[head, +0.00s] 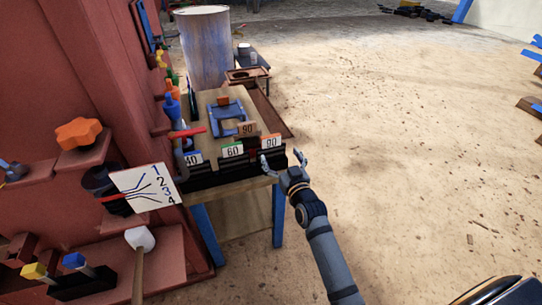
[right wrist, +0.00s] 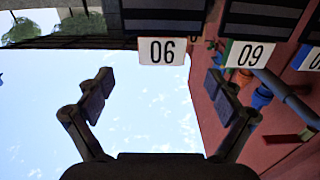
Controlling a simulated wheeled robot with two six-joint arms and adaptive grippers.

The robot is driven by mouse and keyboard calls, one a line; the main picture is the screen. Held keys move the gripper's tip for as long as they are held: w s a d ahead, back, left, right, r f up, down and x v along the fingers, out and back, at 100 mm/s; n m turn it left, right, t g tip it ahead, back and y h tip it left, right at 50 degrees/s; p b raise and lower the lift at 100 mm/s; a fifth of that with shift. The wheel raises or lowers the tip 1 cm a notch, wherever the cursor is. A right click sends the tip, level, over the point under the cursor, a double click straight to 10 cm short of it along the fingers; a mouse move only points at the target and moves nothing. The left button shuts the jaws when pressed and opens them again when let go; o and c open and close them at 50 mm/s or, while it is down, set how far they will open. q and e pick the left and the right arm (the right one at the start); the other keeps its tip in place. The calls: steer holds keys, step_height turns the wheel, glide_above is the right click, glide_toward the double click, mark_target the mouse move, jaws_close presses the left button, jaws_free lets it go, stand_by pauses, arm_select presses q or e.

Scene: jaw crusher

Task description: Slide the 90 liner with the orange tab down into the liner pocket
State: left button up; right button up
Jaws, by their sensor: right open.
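A white card marked 90 with an orange edge (head: 270,141) is on the right end of a dark rack (head: 228,176) at the front of the bench. In the right wrist view the 90 card (right wrist: 162,51) appears upside down, on a dark ribbed block (right wrist: 165,18). My right gripper (head: 283,158) is open and empty, just right of and in front of the 90 card. Its fingers (right wrist: 159,80) stand apart on either side of the card in the wrist picture, with no visible contact. A brown 90 plate (head: 247,129) lies behind the cards. I cannot tell which part is the liner pocket. My left gripper is out of view.
Cards 60 (head: 232,151) and 40 (head: 192,159) are left of the 90 card. A blue frame (head: 228,118) lies on the bench behind. The red machine wall (head: 60,70) closes the left side. The floor (head: 410,150) at right is open.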

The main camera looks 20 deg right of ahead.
mark_target(272, 142)
steer(key=w, duration=0.3)
steer(key=shift+w+a+f, duration=0.1)
steer(key=shift+w, duration=0.4)
steer(key=w, duration=0.4)
steer(key=shift+w+a, duration=0.2)
steer(key=c, duration=1.9)
steer(key=shift+r, duration=0.45)
